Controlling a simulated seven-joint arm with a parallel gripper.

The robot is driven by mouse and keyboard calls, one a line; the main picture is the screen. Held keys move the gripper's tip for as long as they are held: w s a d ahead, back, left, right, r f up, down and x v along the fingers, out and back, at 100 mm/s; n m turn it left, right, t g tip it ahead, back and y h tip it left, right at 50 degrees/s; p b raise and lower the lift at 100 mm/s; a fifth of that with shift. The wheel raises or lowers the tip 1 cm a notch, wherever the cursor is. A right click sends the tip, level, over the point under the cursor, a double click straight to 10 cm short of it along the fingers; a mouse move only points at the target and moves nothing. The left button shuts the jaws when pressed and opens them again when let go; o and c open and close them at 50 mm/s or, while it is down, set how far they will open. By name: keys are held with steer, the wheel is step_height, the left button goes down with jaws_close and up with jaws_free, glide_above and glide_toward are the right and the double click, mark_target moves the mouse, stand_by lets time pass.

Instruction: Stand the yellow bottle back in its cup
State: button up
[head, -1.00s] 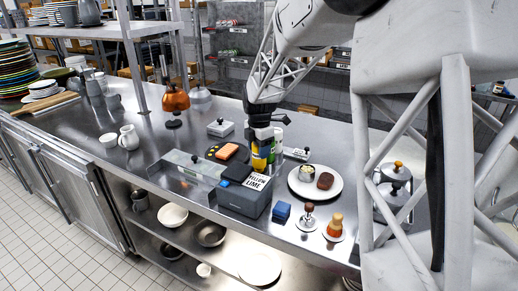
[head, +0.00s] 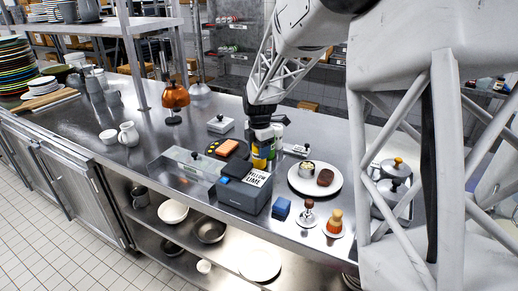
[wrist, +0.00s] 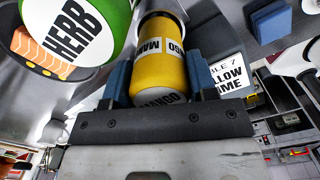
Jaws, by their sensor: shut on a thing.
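The yellow bottle (wrist: 163,45) has a dark-lettered MANGO label and a pale end, and sits between the two blue fingers of my gripper (wrist: 161,85) in the wrist view. In the head view my gripper (head: 261,146) points down and is shut on the bottle (head: 259,162), which looks about upright behind the dark grey box (head: 240,197). The bottle's lower end is hidden behind that box, so I cannot tell what it touches.
A white HERB bottle with green (wrist: 75,30) is close beside the yellow one. A black plate with an orange slab (head: 228,146) lies left, a white plate (head: 333,184) right. The counter's left part has free room.

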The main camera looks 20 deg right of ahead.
steer(key=o, duration=1.1)
steer(key=shift+r, duration=0.15)
steer(key=shift+r, duration=3.4)
